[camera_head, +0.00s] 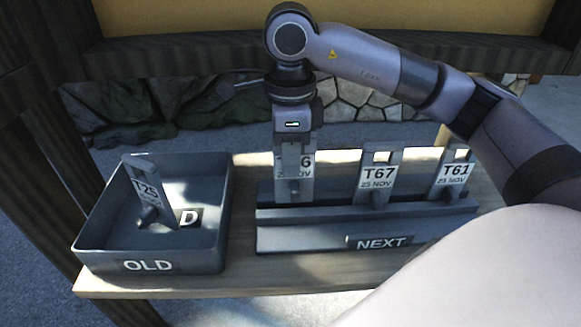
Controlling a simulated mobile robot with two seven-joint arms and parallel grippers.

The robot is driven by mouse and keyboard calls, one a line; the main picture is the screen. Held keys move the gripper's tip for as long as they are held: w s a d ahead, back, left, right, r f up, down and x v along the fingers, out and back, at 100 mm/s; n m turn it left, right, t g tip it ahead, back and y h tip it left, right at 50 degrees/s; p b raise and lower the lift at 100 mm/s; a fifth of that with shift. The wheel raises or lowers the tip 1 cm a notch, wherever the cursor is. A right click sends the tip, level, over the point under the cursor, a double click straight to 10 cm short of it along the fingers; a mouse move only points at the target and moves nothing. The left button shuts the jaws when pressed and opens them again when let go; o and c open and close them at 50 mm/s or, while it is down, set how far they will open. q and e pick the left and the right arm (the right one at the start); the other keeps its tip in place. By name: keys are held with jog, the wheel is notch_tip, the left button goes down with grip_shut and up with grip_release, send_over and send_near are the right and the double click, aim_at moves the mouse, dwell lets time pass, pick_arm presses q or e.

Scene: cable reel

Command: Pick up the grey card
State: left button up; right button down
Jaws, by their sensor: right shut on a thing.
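Three grey cards stand upright in a slotted rack (285,238) labelled NEXT. The leftmost card (308,163) is mostly hidden behind my right gripper; a "6" and part of a date line show beside it. The middle card (377,176) reads T67 23 NOV, and the right card (454,180) reads T61 23 NOV. My right gripper (295,188) points down and is shut on the leftmost card, which still appears to be in the rack. Another grey card (147,187), reading T29, leans tilted in the tray at left. My left gripper is out of view.
The dark tray (200,262) labelled OLD stands left of the rack on a wooden shelf (240,287). A wooden beam (180,57) runs behind, and a dark post stands at far left. My own arm crosses the upper right. A pale rounded surface covers the lower right.

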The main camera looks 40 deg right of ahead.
notch_tip(320, 180, up, 17)
jog(key=p, duration=0.3)
jog(key=shift+p, duration=0.35)
dwell(0.7)
